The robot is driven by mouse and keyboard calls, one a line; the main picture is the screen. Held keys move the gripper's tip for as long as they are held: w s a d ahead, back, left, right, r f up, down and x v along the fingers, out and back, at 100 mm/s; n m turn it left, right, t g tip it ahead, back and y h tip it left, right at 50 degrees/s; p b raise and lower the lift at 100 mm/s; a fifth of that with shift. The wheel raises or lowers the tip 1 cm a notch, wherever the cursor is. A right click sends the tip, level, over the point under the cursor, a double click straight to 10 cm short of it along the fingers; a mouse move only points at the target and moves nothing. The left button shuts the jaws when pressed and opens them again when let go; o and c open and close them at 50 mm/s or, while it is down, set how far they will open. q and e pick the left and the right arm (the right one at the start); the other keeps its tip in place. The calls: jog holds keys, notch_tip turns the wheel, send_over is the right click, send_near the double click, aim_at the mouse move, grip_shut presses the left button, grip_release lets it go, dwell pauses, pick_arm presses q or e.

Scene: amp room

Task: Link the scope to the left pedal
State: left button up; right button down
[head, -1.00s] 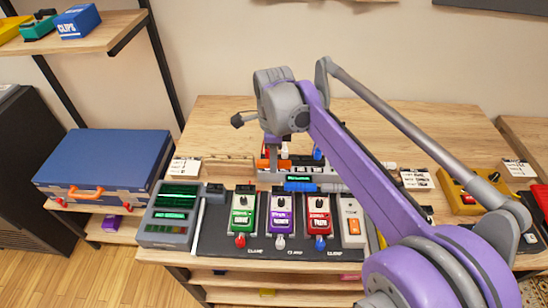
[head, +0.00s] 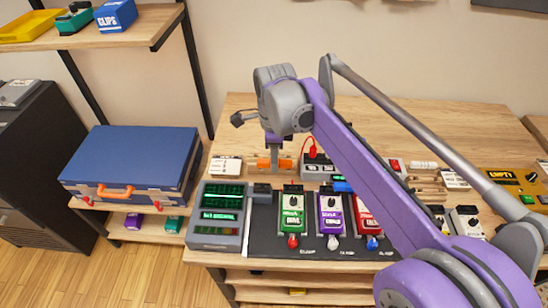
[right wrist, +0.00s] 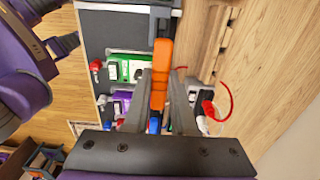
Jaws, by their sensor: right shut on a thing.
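The scope (head: 217,215), a grey box with green screens, stands at the left end of the dark pedalboard (head: 268,240). The left pedal (head: 292,213) is green, with a red plug at its front; it also shows in the right wrist view (right wrist: 130,68). My right gripper (head: 274,160) is shut on an orange piece (right wrist: 161,75), behind and a little left of the green pedal. In the right wrist view the orange piece stands between the two fingers. At that view's left edge my left gripper (right wrist: 55,28) shows in part, its fingers apart and empty.
A purple pedal (head: 331,215) and a red pedal (head: 365,212) stand right of the green one. A grey box (head: 318,170) with a red plug and cable is behind them. A blue case (head: 130,160) lies left. The bench behind is mostly clear.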

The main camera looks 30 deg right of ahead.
jog(key=shift+d+f+b, duration=0.1)
jog(key=shift+f+b, duration=0.4)
jog(key=shift+f, duration=0.15)
notch_tip(320, 180, down, 6)
jog(key=b, duration=0.4)
jog(key=shift+r, duration=0.15)
jog(key=shift+p, duration=0.3)
dwell(0.5)
jog(key=shift+f, duration=0.6)
jog(key=shift+f, duration=0.45)
dwell(1.2)
jog(key=shift+c, duration=1.3)
grip_release()
